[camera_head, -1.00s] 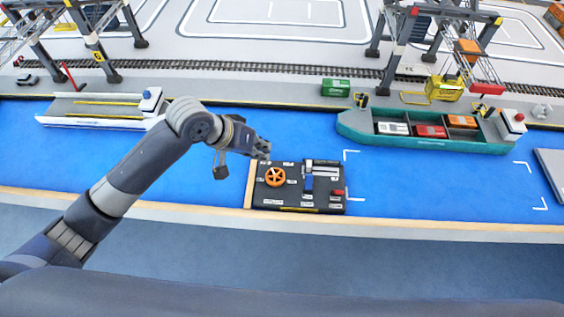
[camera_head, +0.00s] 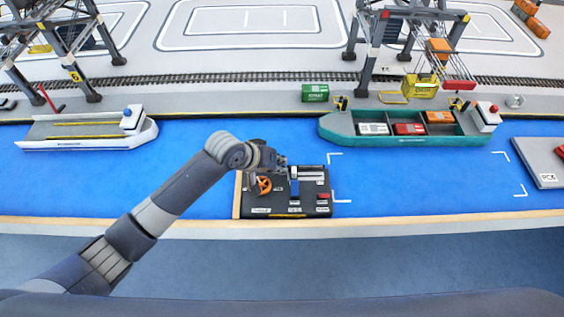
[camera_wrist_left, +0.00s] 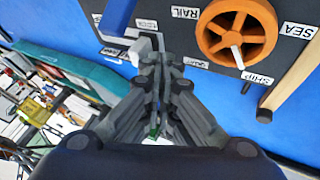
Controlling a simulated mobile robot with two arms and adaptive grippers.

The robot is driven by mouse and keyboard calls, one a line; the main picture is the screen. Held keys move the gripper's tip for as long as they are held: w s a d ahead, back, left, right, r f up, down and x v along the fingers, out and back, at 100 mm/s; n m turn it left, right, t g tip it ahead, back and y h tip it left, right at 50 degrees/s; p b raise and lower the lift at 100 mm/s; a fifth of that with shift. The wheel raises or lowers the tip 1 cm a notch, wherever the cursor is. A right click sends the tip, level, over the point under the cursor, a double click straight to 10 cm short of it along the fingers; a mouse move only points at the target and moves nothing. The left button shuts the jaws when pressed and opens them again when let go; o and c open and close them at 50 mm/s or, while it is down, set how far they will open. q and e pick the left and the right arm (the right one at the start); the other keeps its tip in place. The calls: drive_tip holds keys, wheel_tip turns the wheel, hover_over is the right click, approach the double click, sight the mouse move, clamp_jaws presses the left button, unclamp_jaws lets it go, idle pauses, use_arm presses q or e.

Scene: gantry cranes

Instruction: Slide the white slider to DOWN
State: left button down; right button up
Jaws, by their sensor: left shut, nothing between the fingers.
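The dark control panel (camera_head: 272,210) stands at the near edge of the blue water. Its white slider is hard to make out in the head view, near the pale rails (camera_head: 310,173) at the panel's back right. In the left wrist view, a small white block (camera_wrist_left: 147,43), which looks like the slider's knob, is just ahead of my fingertips; I cannot tell whether they touch. My left gripper (camera_head: 282,161) is over the panel's back edge, fingers shut and empty; it also shows in the left wrist view (camera_wrist_left: 160,64). My right gripper is out of view.
The orange wheel (camera_head: 264,185) is close beside my left gripper, and a blue lever (camera_head: 294,187) and red button (camera_head: 323,195) share the panel. A teal ship (camera_head: 350,139) lies behind to the right. Open water lies left of the panel.

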use_arm(q)
drive_tip(key=shift+d, duration=0.35)
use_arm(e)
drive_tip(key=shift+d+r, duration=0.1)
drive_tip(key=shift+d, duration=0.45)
